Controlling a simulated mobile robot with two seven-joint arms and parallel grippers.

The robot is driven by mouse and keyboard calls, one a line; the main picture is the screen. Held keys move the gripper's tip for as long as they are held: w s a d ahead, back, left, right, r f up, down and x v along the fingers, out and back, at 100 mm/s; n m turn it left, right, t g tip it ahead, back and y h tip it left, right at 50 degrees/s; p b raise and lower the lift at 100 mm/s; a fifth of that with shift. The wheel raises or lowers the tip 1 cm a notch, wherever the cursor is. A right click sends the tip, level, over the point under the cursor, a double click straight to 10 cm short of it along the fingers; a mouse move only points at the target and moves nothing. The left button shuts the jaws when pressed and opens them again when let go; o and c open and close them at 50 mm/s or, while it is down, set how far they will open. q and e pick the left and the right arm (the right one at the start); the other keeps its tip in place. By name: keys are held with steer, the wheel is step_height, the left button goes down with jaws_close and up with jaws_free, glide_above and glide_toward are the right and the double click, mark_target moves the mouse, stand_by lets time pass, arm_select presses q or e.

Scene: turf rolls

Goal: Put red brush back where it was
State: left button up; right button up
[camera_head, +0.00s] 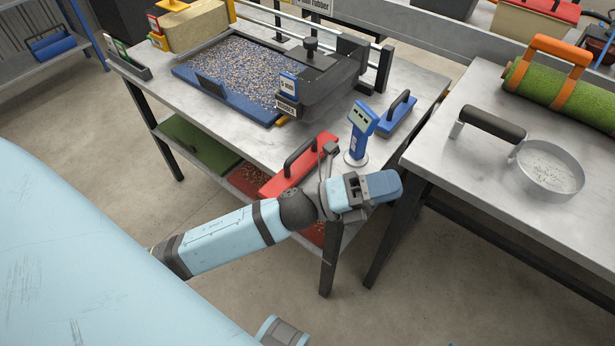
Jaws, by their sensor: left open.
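The red brush (318,155), a red block with a dark arched handle, is at the front edge of the grey metal table (262,143). My left wrist hides part of its near side. My left gripper (388,187) is open and empty, in front of the table's right front corner. It points right, to the right of the red brush and apart from it. My right gripper is out of view.
A blue tray of granules (222,93) lies under a dark spreader (335,85). A blue gauge (361,130) and a blue brush (397,116) stand at the right. A second table (480,165) holds a metal pan (550,168) and turf roll (570,98).

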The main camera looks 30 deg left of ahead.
arm_select(q)
steer(key=s+a+f+n+y, duration=0.3)
steer(key=f+n+y, duration=0.2)
steer(key=n, duration=0.5)
steer(key=s+a+f+n+g+y, duration=0.1)
steer(key=s+f+n+y, duration=0.3)
steer(key=f+n, duration=0.6)
steer(key=s+a+f+n+g+y, duration=0.1)
steer(key=s+a+f+n+y, duration=0.2)
steer(key=f+n, duration=0.4)
steer(key=a+n+y, duration=0.1)
steer(key=n+y, duration=0.1)
steer(key=n, duration=0.1)
steer(key=shift+s+a+f+y, duration=0.25)
steer(key=shift+a+f+y, duration=0.05)
steer(key=shift+a+f, duration=0.1)
step_height(320, 180, up, 17)
steer(key=s+a+p, duration=0.1)
steer(key=p, duration=2.2)
steer(key=shift+a+p, duration=0.3)
steer(key=shift+a, duration=0.05)
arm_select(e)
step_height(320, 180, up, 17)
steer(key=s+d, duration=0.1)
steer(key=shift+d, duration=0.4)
arm_select(q)
steer(key=shift+f, duration=0.1)
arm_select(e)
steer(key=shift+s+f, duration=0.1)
